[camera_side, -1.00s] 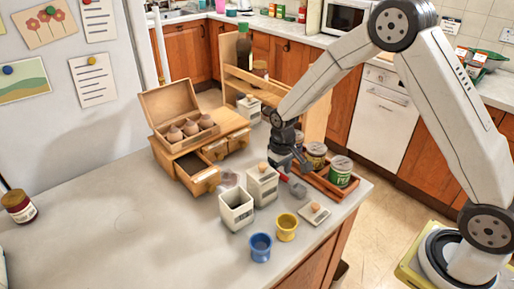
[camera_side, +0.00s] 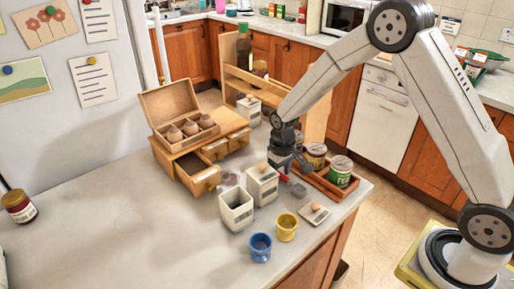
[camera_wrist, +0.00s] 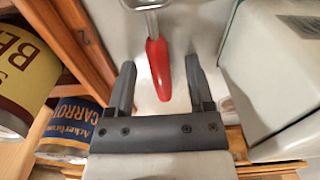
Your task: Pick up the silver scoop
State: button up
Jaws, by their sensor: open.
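The silver scoop lies on the grey counter; its silver part (camera_side: 298,189) shows in the side view, just left of the tray of cans. In the wrist view its red handle (camera_wrist: 159,72) points down the picture, and its metal part (camera_wrist: 146,4) is cut off by the top edge. My gripper (camera_side: 291,168) is low over the handle end. In the wrist view my gripper (camera_wrist: 161,68) is open, with one finger on each side of the handle and a gap on both sides. In the side view the fingers partly hide the handle.
A lidded white canister (camera_side: 262,187) stands close left of my gripper, with an open white canister (camera_side: 237,211) beyond it. A wooden tray (camera_side: 322,190) with cans is close right. A yellow cup (camera_side: 287,227), blue cup (camera_side: 260,247) and loose lid (camera_side: 314,214) stand in front.

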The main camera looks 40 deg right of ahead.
aim_at(294, 183)
jog(key=shift+c, duration=0.2)
grip_shut()
dwell(0.5)
jog(key=shift+r, duration=0.9)
jog(key=s+r, duration=1.1)
jog(key=s, duration=0.3)
jog(key=shift+r, duration=0.3)
jog(key=shift+a, duration=0.1)
